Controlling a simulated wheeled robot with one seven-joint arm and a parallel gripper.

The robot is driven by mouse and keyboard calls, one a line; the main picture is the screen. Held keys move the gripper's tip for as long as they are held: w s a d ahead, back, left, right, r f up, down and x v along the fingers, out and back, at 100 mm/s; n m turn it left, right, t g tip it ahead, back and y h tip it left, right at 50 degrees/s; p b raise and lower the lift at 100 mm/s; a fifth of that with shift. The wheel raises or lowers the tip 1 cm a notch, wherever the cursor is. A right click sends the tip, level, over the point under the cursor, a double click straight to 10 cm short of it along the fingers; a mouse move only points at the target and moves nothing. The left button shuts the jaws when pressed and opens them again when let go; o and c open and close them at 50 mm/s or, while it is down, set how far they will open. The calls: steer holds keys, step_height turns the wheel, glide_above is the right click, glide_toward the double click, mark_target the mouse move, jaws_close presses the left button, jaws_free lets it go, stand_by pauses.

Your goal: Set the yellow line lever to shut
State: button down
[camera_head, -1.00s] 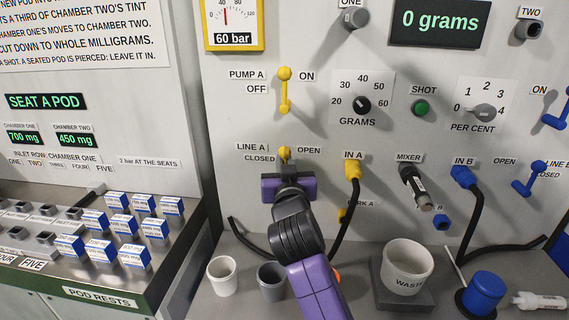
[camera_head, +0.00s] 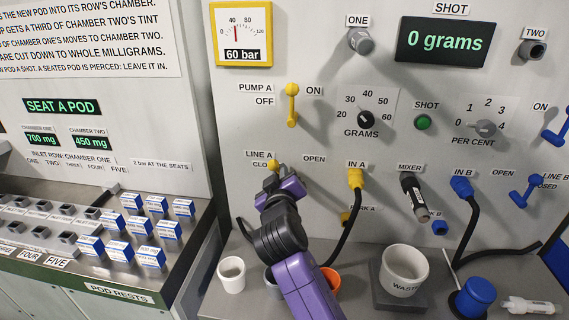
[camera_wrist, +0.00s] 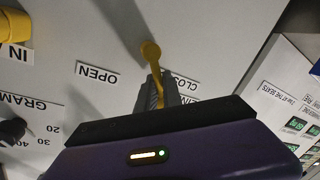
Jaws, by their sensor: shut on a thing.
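The yellow line A lever (camera_head: 273,165) is on the wall panel under the LINE A label. My gripper (camera_wrist: 156,92) is shut on it, its fingers around the lever's stem. In the wrist view the yellow knob (camera_wrist: 151,50) shows beyond the fingertips, with the fingers over part of the CLOSED label (camera_wrist: 180,84). The OPEN label (camera_wrist: 97,73) is clear of the gripper. In the head view the gripper covers much of the lever and part of CLOSED, so the lever's exact angle cannot be told.
The yellow IN A hose plug (camera_head: 355,178) is right of my gripper. The yellow pump A lever (camera_head: 291,103) is above. A white cup (camera_head: 232,275), an orange cup (camera_head: 331,280) and the waste pot (camera_head: 404,265) stand below. A pod rack (camera_head: 120,251) is at left.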

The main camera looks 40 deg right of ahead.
steer(key=shift+w+a+f+n+g+h+p, duration=0.2)
steer(key=shift+f+n+g+p, duration=0.3)
steer(key=shift+n+p, duration=0.75)
steer(key=shift+w+a+f+n+g+h+p, duration=0.25)
steer(key=shift+f+n+p, duration=0.5)
steer(key=shift+n, duration=1)
steer(key=shift+w+a+f+n+g+h+p, duration=0.1)
steer(key=shift+w+a+f+n+g+p, duration=0.15)
steer(key=shift+f+n+g+p, duration=0.9)
steer(key=shift+r+n+t, duration=0.45)
steer(key=shift+t, duration=0.25)
steer(key=c, duration=1.5)
jaws_free()
steer(key=shift+d, duration=0.1)
steer(key=b+v, duration=0.1)
steer(key=v, duration=0.6)
steer(key=shift+s+a+r+b, duration=0.15)
steer(key=shift+s+a+b, duration=0.05)
steer(key=shift+a+b, duration=0.2)
